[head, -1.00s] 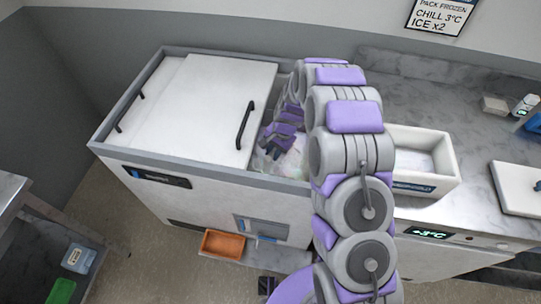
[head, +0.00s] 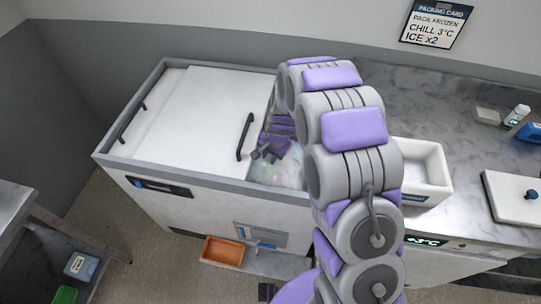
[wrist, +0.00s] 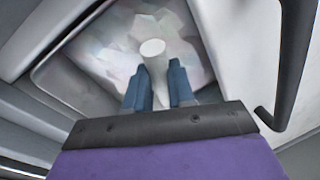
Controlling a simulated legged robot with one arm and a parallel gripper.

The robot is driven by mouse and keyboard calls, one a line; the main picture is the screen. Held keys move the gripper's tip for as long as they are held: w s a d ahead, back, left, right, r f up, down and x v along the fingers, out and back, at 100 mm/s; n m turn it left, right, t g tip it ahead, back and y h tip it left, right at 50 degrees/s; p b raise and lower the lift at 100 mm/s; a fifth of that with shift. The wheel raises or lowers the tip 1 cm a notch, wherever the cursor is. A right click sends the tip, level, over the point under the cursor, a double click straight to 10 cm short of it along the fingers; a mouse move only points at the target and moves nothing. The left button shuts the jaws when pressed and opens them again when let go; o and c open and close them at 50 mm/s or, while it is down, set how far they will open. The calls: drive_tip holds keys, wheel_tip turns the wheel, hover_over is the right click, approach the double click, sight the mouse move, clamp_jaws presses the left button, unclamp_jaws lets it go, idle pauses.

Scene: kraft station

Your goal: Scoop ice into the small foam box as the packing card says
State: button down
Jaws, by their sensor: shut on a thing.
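The packing card (head: 432,28) on the wall reads "PACK FROZEN, CHILL 3°C, ICE x2". A white foam box (head: 447,179) stands open on the counter, partly hidden by my arm. The ice (head: 279,170) shows through the open right part of the white chest (head: 190,120); it also fills the upper middle of the wrist view (wrist: 110,48). My gripper (head: 268,152) is low in that opening. In the wrist view, its blue fingers (wrist: 160,85) are shut on a pale, round-ended handle (wrist: 153,62). Whatever is below the handle is hidden.
The chest's sliding lid has a black handle (head: 245,137) close left of my gripper. A white lid with a knob (head: 510,200) lies on the counter at right, near small bottles (head: 517,115). An orange tray (head: 222,251) sits low in front of the chest.

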drive_tip(key=s+a+r+t+p, duration=0.1)
drive_tip(key=r+p, duration=0.1)
drive_tip(key=r, duration=0.4)
drive_tip(key=s+a+r+t+h+p, duration=0.1)
drive_tip(key=s+r+p, duration=0.1)
drive_tip(key=r, duration=0.4)
drive_tip(key=shift+s+p, duration=0.3)
drive_tip(key=shift+p, duration=0.1)
idle(0.3)
idle(0.5)
